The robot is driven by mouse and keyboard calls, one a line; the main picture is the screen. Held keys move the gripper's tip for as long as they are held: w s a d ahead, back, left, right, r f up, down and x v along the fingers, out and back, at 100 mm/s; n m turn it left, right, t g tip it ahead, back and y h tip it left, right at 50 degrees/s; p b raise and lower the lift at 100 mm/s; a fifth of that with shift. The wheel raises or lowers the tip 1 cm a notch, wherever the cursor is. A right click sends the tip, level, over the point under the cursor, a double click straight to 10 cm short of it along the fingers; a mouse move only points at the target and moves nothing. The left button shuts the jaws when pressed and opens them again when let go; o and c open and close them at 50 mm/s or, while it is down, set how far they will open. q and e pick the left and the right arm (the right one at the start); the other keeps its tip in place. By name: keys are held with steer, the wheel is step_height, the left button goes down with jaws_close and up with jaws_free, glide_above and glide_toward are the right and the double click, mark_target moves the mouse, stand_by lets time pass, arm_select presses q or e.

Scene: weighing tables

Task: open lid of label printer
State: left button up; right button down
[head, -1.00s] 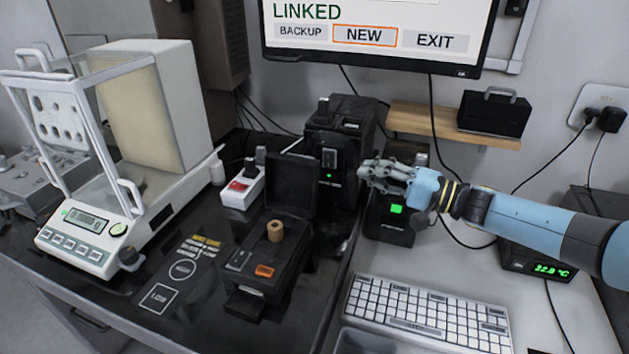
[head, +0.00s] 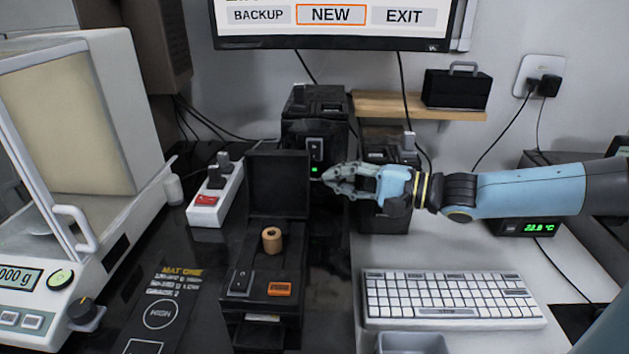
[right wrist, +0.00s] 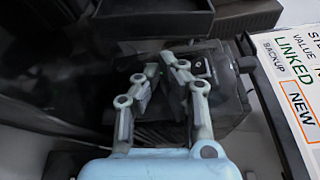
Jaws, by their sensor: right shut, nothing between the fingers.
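The label printer (head: 240,300) is a black box on the dark bench, with an orange button and a light brown roll (head: 271,241) on it. Its black lid (head: 278,184) stands upright at the back. My right gripper (head: 328,178) is shut and empty, a little right of the lid's right edge and in front of a tall black device (head: 315,115) with a green light. The gripper (right wrist: 160,75) also shows in the right wrist view, above a dark device. I cannot tell whether it touches anything. My left gripper is out of view.
A white power strip (head: 215,195) with a red switch lies left of the lid. The glass-sided balance (head: 70,290) stands at the left. A white keyboard (head: 450,298) lies at the right. Another black device (head: 380,215) stands below my right wrist. The monitor (head: 330,42) hangs above.

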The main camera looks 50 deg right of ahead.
mark_target(280, 180)
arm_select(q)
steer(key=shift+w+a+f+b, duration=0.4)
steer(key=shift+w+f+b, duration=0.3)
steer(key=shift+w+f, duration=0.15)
arm_select(e)
steer(key=x, duration=0.4)
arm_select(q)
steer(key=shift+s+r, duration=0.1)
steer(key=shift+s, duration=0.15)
arm_select(e)
steer(key=shift+a+r, duration=0.1)
arm_select(q)
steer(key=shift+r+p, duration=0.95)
steer(key=shift+p, duration=0.1)
arm_select(e)
steer(key=shift+s+a+r+n+t, duration=0.2)
steer(key=shift+s+a+r+n, duration=0.15)
steer(key=shift+n, duration=0.25)
steer(key=shift+s+a+r+n+t, duration=0.2)
steer(key=shift+s+a+r+n, duration=0.1)
steer(key=shift+a+r+n, duration=0.25)
steer(key=shift+d, duration=0.1)
steer(key=shift+s, duration=0.1)
